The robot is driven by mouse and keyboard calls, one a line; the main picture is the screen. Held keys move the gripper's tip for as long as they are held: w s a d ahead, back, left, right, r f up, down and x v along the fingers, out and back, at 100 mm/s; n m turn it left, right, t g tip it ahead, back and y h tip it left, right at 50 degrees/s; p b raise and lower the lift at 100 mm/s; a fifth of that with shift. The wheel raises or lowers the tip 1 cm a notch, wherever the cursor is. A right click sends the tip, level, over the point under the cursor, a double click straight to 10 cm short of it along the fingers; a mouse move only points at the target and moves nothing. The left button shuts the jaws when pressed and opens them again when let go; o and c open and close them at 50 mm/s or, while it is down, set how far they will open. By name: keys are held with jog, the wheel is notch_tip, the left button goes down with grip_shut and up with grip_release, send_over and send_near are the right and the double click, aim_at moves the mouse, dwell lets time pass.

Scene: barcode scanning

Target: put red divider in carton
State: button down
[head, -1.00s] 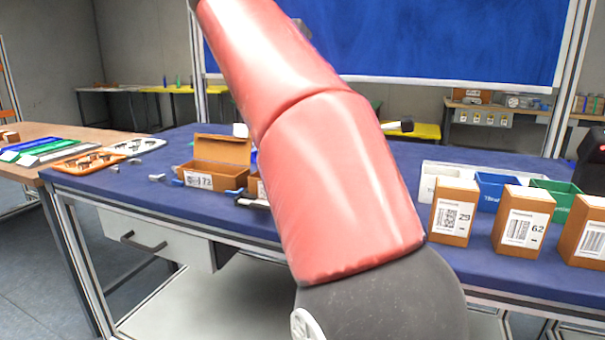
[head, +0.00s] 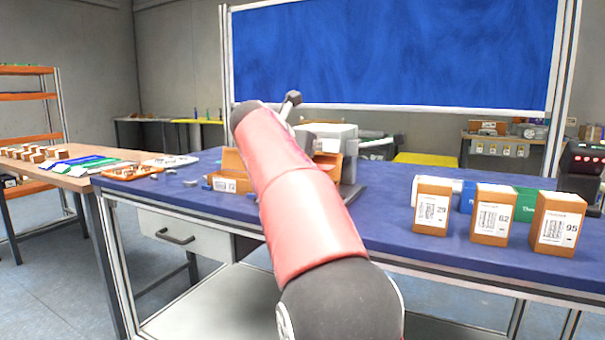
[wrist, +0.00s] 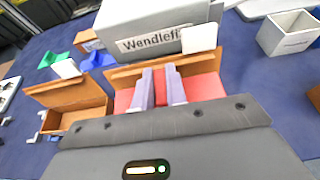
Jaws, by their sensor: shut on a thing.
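In the wrist view my gripper (wrist: 161,76) is shut on the red divider (wrist: 206,86), whose red panels show between and on both sides of the pale fingers. The divider is at an open brown carton (wrist: 128,73), in front of its raised flap. My gripper's grey body hides the lower part, so I cannot tell how deep the divider sits. In the head view my red arm hides the gripper and divider. An open carton with its flap up (head: 328,160) shows just right of the arm.
A second open carton (wrist: 84,115) stands left of the gripper. A grey machine (wrist: 150,28) stands behind the flap. Closed boxes labelled 29 (head: 432,206), 62 (head: 492,215) and 95 (head: 559,222) stand on the right of the blue table (head: 390,235). The table's middle right is clear.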

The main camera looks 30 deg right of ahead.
jog(key=shift+f+b, duration=1.85)
jog(key=shift+b, duration=0.05)
jog(key=shift+r, duration=0.1)
jog(key=shift+f, duration=0.6)
jog(key=c, duration=1.4)
grip_release()
jog(key=shift+r, duration=0.1)
